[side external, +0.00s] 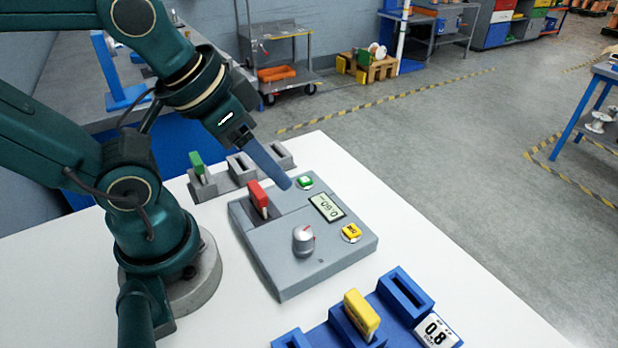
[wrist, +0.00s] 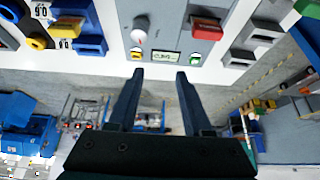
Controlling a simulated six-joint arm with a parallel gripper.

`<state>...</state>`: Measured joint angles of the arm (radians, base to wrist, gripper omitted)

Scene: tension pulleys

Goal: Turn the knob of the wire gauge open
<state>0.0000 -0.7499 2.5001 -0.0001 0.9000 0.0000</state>
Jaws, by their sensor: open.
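The wire gauge (side external: 290,262) is a grey box on the white table. Its silver knob (side external: 304,240) with a red mark stands on the top face; it also shows in the wrist view (wrist: 138,37). A small display (side external: 327,207), a green button (side external: 305,182) and a yellow button (side external: 351,233) are on the same face. A red-handled piece (side external: 258,196) stands in the gauge's slot. My gripper (side external: 287,185) is above the gauge's far side near the green button, apart from the knob. In the wrist view its two fingers (wrist: 159,75) are spread and empty.
A blue slotted holder (side external: 404,290) with a yellow piece (side external: 361,315) and a number card (side external: 437,331) stands in front of the gauge. A grey slotted holder (side external: 241,168) with a green piece (side external: 197,164) stands behind it. White table is bare right of the gauge.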

